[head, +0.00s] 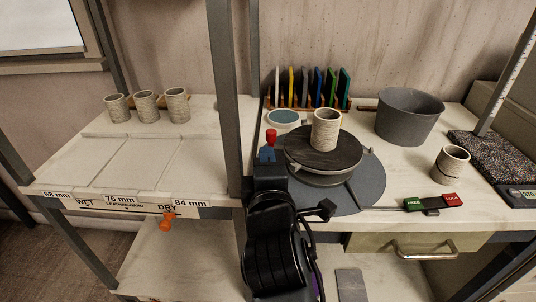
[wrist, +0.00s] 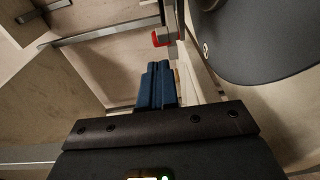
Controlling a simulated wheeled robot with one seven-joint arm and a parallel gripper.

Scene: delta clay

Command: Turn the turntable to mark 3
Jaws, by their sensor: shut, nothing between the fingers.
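The turntable (head: 308,160) is a dark round disc on a wider grey round base (head: 365,190). A ribbed clay cup (head: 326,130) stands upright on it. A red knob (head: 271,135) shows at the turntable's left edge; a red piece also shows in the wrist view (wrist: 160,38). My gripper (head: 267,155) is just in front of the red knob, left of the disc. Its blue fingers are shut together and empty in the wrist view (wrist: 156,75). I cannot tell if they touch anything. No numbered marks are readable on the turntable.
A bar with a green FREE end and a red LOCK end (head: 447,200) sits at the front right. A grey bucket (head: 409,118) and a second cup (head: 451,165) stand at the right. A metal post (head: 226,90) rises left of my gripper. Several coloured tools stand in a rack (head: 345,105) behind.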

